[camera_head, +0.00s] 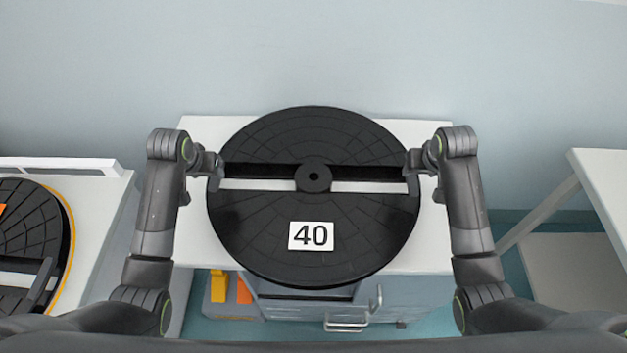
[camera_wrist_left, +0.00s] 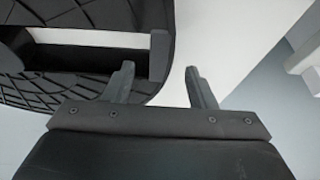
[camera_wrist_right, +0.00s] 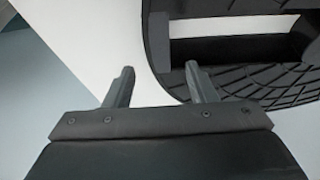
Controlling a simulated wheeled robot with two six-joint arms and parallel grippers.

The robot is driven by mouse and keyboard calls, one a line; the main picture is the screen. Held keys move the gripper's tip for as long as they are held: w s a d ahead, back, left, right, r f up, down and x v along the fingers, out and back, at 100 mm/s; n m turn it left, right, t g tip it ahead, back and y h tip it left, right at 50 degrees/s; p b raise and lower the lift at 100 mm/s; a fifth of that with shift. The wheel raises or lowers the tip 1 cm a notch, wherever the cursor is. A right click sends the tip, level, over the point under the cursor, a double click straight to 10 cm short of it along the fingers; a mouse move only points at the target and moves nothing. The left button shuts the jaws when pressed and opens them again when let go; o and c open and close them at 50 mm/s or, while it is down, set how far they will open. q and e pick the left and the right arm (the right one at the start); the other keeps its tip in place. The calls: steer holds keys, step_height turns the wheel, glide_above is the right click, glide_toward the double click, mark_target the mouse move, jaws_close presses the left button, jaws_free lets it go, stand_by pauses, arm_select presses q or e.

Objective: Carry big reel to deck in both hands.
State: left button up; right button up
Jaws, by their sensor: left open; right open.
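The big black reel (camera_head: 350,230) lies flat on a white table, with a central hub, a slot across its middle and a white label reading 40. My left gripper (camera_head: 214,170) is at the reel's left rim, at the end of the slot. In the left wrist view its fingers (camera_wrist_left: 158,85) are apart, one over the reel's edge and one outside it. My right gripper (camera_head: 416,170) is at the right rim. In the right wrist view its fingers (camera_wrist_right: 160,85) are likewise apart and straddle the rim. Whether the fingers touch the reel cannot be told.
The white table (camera_head: 420,250) bears the reel, with grey drawers (camera_head: 400,300) below. At left, another station (camera_head: 100,210) holds a second black reel (camera_head: 30,225) on a yellow-edged round. A white table (camera_head: 605,180) stands at right. A pale wall is behind.

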mark_target(214, 179)
arm_select(q)
steer(key=x, duration=0.7)
steer(key=shift+w+f, duration=0.1)
arm_select(e)
steer(key=x, duration=0.7)
steer(key=shift+w+f, duration=0.1)
arm_select(q)
jaws_close()
arm_select(e)
jaws_close()
stand_by(0.4)
